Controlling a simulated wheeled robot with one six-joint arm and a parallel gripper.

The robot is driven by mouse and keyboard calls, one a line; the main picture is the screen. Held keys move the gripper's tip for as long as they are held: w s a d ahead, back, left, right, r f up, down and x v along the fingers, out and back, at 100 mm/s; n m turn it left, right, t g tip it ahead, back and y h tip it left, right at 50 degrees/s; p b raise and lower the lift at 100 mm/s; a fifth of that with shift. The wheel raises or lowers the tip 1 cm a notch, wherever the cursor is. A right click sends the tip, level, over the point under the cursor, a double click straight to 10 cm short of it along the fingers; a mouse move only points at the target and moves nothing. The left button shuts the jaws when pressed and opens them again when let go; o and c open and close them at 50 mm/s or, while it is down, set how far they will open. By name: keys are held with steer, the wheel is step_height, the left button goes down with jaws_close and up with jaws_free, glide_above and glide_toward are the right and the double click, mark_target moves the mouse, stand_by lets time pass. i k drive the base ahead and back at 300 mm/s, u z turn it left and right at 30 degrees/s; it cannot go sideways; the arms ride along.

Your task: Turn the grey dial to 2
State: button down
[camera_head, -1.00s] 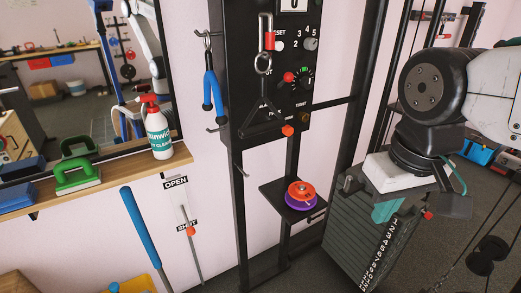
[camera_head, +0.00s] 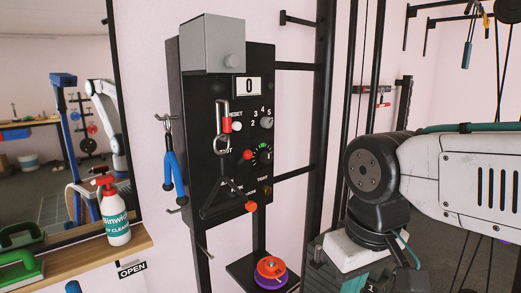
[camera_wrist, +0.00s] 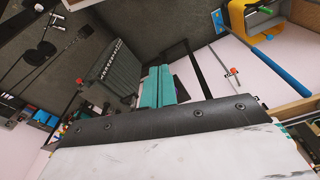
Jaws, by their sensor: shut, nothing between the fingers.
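The grey dial (camera_head: 266,123) is a small round knob on the upright black panel (camera_head: 205,110). The numbers 2, 3, 4 and 5 are printed around its left and top. Its pointer is too small to read. My gripper (camera_head: 367,284) is low and to the right of the panel in the head view, apart from the dial. Its teal fingers (camera_wrist: 159,75) are together and empty in the wrist view. The dial does not show in the wrist view.
Around the dial are a white knob (camera_head: 236,126), red knob (camera_head: 247,155), black-green dial (camera_head: 263,154) and a hanging handle (camera_head: 222,146). Orange and purple discs (camera_head: 270,268) lie below.

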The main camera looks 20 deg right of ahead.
mark_target(265, 122)
steer(key=k, duration=1.25)
steer(key=u, duration=0.6)
steer(key=i, duration=1.7)
steer(key=z, duration=0.65)
